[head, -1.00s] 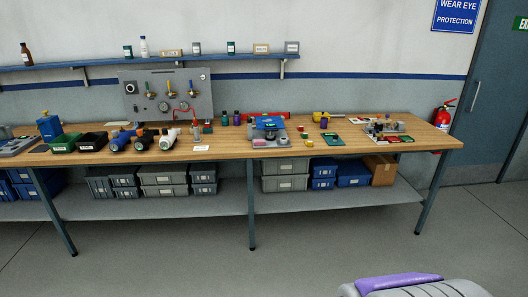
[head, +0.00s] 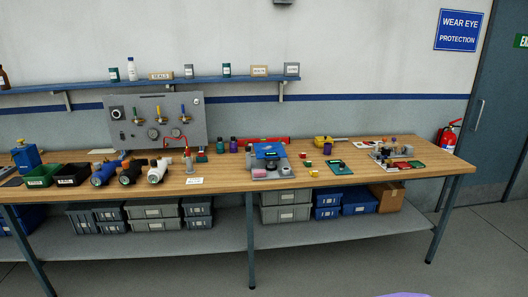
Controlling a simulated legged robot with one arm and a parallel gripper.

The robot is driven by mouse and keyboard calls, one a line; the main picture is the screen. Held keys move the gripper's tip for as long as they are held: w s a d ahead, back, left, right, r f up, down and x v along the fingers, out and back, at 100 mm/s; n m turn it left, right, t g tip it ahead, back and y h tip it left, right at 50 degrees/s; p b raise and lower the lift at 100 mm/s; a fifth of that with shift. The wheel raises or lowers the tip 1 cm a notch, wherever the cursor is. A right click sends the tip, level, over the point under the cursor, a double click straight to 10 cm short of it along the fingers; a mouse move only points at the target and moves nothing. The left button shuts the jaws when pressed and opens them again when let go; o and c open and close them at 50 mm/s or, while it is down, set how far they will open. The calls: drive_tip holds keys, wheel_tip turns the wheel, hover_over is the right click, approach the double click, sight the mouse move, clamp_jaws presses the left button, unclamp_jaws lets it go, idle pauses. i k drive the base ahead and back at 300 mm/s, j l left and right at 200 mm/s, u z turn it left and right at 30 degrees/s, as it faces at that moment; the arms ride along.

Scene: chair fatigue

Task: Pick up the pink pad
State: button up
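A grey fixture with a blue top (head: 270,152) stands near the bench's middle. A green plate (head: 341,167) lies to its right with small red and yellow pieces near it. A cluster of small parts (head: 391,153) with red and green flat pieces sits at the bench's right end. My gripper is not in view.
A grey panel with gauges (head: 155,122) stands at the bench's back left. Bins (head: 286,206) and a cardboard box (head: 387,196) fill the lower shelf. A wall shelf (head: 110,86) hangs above. A fire extinguisher (head: 448,138) is right of the bench. Floor (head: 480,250) is clear at right.

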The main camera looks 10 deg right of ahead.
sight(256, 173)
drive_tip(key=i+j+z, duration=0.4)
drive_tip(key=i, duration=0.45)
drive_tip(key=i+j+z, duration=0.35)
drive_tip(key=i+j, duration=0.45)
drive_tip(key=i+j+z, duration=0.4)
drive_tip(key=i+j, duration=0.3)
drive_tip(key=j, duration=0.25)
